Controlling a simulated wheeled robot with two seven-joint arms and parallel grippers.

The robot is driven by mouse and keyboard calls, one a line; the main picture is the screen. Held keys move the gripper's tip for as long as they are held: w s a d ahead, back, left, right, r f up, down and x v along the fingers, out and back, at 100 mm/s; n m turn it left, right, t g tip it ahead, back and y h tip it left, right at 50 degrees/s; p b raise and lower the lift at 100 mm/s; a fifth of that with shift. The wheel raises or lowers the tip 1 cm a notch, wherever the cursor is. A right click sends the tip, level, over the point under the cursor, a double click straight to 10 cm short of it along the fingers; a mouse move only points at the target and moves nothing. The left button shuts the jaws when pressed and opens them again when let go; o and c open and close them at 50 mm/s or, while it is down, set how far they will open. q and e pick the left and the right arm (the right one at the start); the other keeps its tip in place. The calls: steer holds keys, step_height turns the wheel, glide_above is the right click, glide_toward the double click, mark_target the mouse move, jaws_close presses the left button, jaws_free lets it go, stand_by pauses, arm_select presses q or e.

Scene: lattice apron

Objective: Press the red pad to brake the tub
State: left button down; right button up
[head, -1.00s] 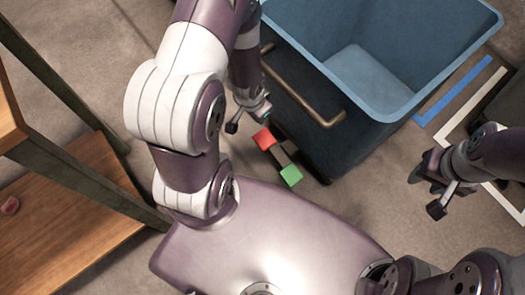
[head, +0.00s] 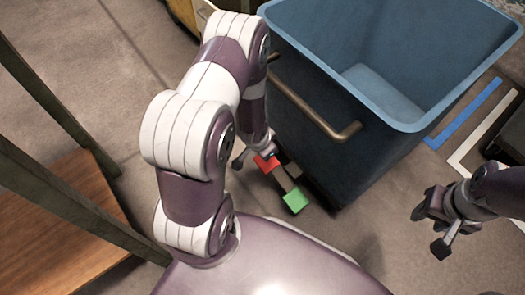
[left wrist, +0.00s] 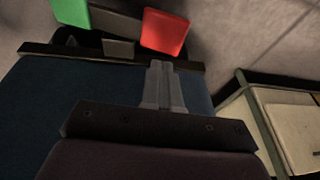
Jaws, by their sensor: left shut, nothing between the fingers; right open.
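The blue tub (head: 310,115) stands on the floor with a bronze handle (head: 318,115) on its near side. At its lower near edge are a red pad (head: 266,163) and a green pad (head: 295,201), side by side. My left gripper (head: 255,160) is shut and empty, low beside the red pad; the head view does not show clearly whether they touch. In the left wrist view its closed fingers (left wrist: 161,75) point toward the red pad (left wrist: 165,32), and the green pad (left wrist: 70,12) is at the upper left. My right gripper (head: 428,232) is open and empty, right of the tub.
A shelf frame with a wooden board (head: 70,225) stands at the left. Blue tape (head: 465,112) and white tape (head: 482,128) mark the floor right of the tub. A dark object (head: 508,140) is at the right edge. Floor between tub and right gripper is clear.

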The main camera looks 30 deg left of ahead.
arm_select(q)
steer(key=b+x, duration=0.2)
steer(key=x, duration=0.1)
steer(key=b+x, duration=0.1)
steer(key=x, duration=0.1)
steer(key=shift+s+a+f, duration=0.25)
steer(key=shift+a+f, duration=0.05)
steer(key=shift+f, duration=0.05)
steer(key=shift+w+a+f+b, duration=0.1)
steer(key=shift+a+f+b, duration=0.15)
steer(key=shift+f+b, duration=0.35)
arm_select(e)
step_height(320, 180, down, 5)
steer(key=shift+f, duration=0.15)
arm_select(q)
steer(key=shift+r, duration=0.1)
